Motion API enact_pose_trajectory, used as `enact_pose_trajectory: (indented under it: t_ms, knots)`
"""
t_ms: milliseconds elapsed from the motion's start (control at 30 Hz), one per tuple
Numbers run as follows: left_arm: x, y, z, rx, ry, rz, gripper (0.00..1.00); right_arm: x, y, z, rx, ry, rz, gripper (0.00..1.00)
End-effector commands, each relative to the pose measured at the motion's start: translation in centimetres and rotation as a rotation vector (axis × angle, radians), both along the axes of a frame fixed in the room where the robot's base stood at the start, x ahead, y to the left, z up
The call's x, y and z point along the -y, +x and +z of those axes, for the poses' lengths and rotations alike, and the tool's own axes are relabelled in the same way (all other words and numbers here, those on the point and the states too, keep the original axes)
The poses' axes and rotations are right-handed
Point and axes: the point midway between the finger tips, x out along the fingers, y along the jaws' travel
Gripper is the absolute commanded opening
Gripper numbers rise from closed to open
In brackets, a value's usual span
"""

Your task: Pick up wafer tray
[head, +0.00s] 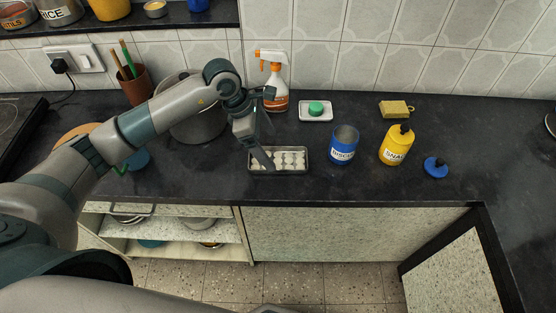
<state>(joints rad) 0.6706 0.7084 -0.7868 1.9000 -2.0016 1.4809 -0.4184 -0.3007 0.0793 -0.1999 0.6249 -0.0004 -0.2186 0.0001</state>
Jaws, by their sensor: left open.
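The wafer tray (284,172) is a small dark metal tray with rows of pale pieces in it. It lies on the black counter near the middle of the head view. My left gripper (262,157) is open and points down at the tray's left end. A finger covers part of that end, and I cannot tell whether it touches the tray. My right gripper is not in view.
A large steel pot (197,125) stands behind my left arm. A spray bottle (274,85), a soap dish (316,117) and a sponge (396,109) are behind the tray.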

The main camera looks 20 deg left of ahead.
Motion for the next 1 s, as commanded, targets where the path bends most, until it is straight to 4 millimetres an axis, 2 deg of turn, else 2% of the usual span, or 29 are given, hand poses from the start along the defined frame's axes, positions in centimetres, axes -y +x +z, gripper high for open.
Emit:
enact_pose_trajectory:
  t_ms: [267, 500, 967, 1000]
  knots:
    - [1.1, 0.1, -2.3, -0.007, -0.001, 0.0, 0.88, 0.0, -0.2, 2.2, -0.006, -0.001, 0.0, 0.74]
    - [1.8, 0.4, -4.5, -0.002, 0.0, 0.0, 0.88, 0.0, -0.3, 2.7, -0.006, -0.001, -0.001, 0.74]
    - [1.9, 0.5, -4.6, -0.001, 0.001, 0.0, 0.88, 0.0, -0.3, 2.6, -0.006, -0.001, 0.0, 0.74]
    - [1.9, 0.5, -4.6, -0.001, 0.001, 0.0, 0.83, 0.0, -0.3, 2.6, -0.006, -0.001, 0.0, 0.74]
